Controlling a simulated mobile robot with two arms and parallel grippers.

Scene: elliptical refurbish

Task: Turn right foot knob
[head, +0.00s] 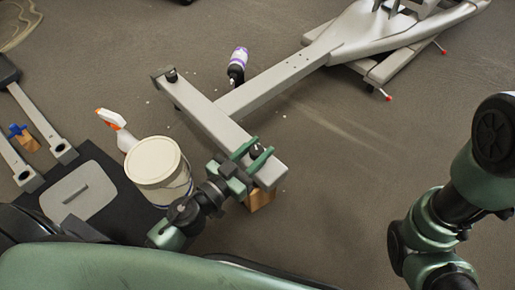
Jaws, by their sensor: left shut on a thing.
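The elliptical's grey foot bar (215,122) crosses the middle of the head view, joined to a long grey beam. One dark foot knob (171,75) sits at its far left end. The right foot knob (256,149) is at the near right end, partly hidden by my fingers. My left gripper (253,153) has its green fingers around this knob, shut on it, just above the bar. My right arm is at the right edge of the view, but its gripper is not in view.
A white bucket (155,162) stands close to my left wrist, with a spray bottle (116,129) behind it. A purple-and-white bottle (238,63) is beside the beam. A wooden block (259,199) is under the bar's right end. The floor to the right is clear.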

